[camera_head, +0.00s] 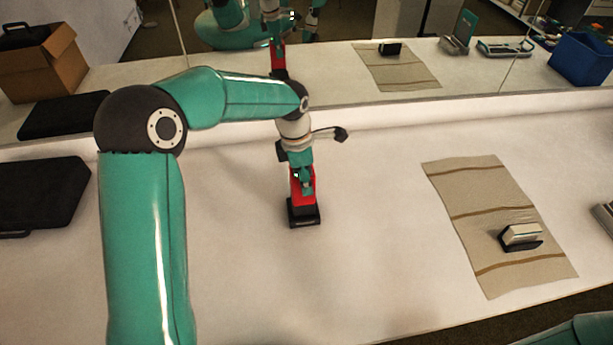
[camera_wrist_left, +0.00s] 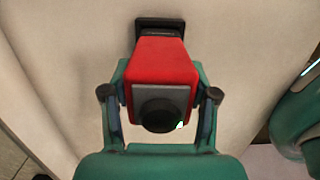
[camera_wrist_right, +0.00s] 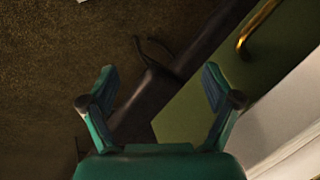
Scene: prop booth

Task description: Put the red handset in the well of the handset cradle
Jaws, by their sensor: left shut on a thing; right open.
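The red handset (camera_head: 304,190) stands roughly upright near the middle of the table in the head view. My left gripper (camera_head: 302,178) is shut on it from above. A black base, which looks like the handset cradle (camera_head: 304,219), is right under the handset's lower end. I cannot tell whether the handset is in the well or just above it. In the left wrist view the red handset (camera_wrist_left: 165,62) is between the fingers, its grey end with a black knob facing me, and the black cradle (camera_wrist_left: 160,24) shows beyond. My right gripper (camera_wrist_right: 158,78) is open and empty.
A striped beige mat (camera_head: 475,205) on the right bears a silver block in a black holder (camera_head: 521,236). A black case (camera_head: 45,195) lies at the left. A mirror behind the table repeats the scene. The table between cradle and mat is clear.

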